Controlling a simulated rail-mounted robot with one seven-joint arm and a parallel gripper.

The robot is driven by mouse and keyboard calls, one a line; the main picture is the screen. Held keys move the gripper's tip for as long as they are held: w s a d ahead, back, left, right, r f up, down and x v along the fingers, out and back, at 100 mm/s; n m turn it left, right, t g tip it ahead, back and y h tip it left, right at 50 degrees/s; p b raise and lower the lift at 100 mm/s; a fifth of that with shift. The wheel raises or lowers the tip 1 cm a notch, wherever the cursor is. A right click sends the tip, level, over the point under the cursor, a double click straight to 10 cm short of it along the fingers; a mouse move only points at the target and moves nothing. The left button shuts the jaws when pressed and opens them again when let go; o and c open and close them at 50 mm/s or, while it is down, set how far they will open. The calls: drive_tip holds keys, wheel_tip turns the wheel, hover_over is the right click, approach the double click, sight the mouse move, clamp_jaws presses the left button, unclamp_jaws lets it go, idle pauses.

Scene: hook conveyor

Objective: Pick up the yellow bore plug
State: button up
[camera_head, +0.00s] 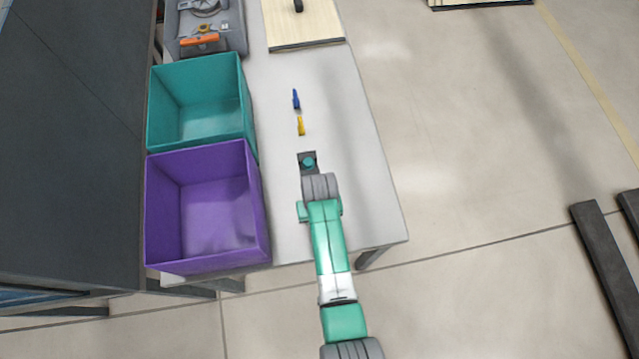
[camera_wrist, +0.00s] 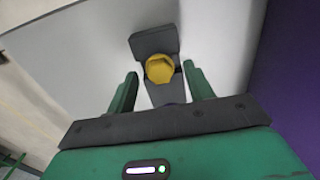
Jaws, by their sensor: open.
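In the wrist view a yellow hexagonal head (camera_wrist: 159,69), which looks like the yellow bore plug, shows between the fingertips of my gripper (camera_wrist: 160,82). It is seen against a dark grey block (camera_wrist: 153,40). My gripper is open, one green finger on each side, with a visible gap to the yellow head. In the head view my arm reaches over the table, and its fingers are hidden. A small upright-looking yellow piece (camera_head: 301,126) is on the table just beyond the arm's end; I cannot tell whether it is the same thing.
A blue piece (camera_head: 296,99) lies behind the yellow piece. A purple bin (camera_head: 265,215) and a teal bin (camera_head: 243,85) stand along the left of the white table (camera_head: 365,190). A light board (camera_head: 303,25) is at the back. The table's right side is clear.

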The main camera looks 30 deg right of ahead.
drive_tip(key=shift+f, duration=0.4)
drive_tip(key=c, duration=1)
drive_tip(key=shift+o, duration=0.2)
clamp_jaws()
drive_tip(key=shift+c, duration=0.8)
unclamp_jaws()
drive_tip(key=shift+s+r+p, duration=0.2)
drive_tip(key=shift+r+p, duration=0.15)
drive_tip(key=shift+r, duration=1.55)
drive_tip(key=s+a+r+p, duration=0.1)
drive_tip(key=s+a, duration=0.3)
drive_tip(key=s, duration=1.1)
drive_tip(key=shift+a+r, duration=0.15)
drive_tip(key=shift+a, duration=0.05)
